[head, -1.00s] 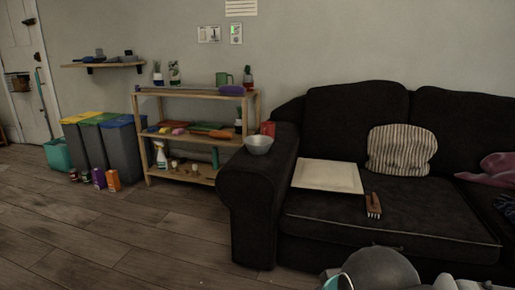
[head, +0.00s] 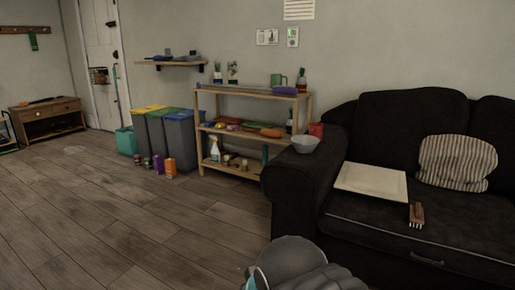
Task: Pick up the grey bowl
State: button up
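The grey bowl (head: 305,145) sits upright on the left armrest of the dark sofa (head: 299,190), right of the picture's middle. It looks empty, though its inside shows only in part. A red object (head: 316,130) stands just behind it. Part of my arm shows at the bottom middle, well in front of the armrest and apart from the bowl. My gripper's fingers are not in view.
A cream board (head: 371,180) and a brush (head: 416,214) lie on the sofa seat by a striped cushion (head: 456,163). A wooden shelf (head: 252,92) with several items stands behind the armrest. Bins (head: 181,140) stand further left. The wooden floor (head: 140,225) at left is clear.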

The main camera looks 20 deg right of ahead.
aim_at(304, 145)
jog(key=u, duration=0.1)
jog(key=i, duration=4)
jog(key=z, duration=3.2)
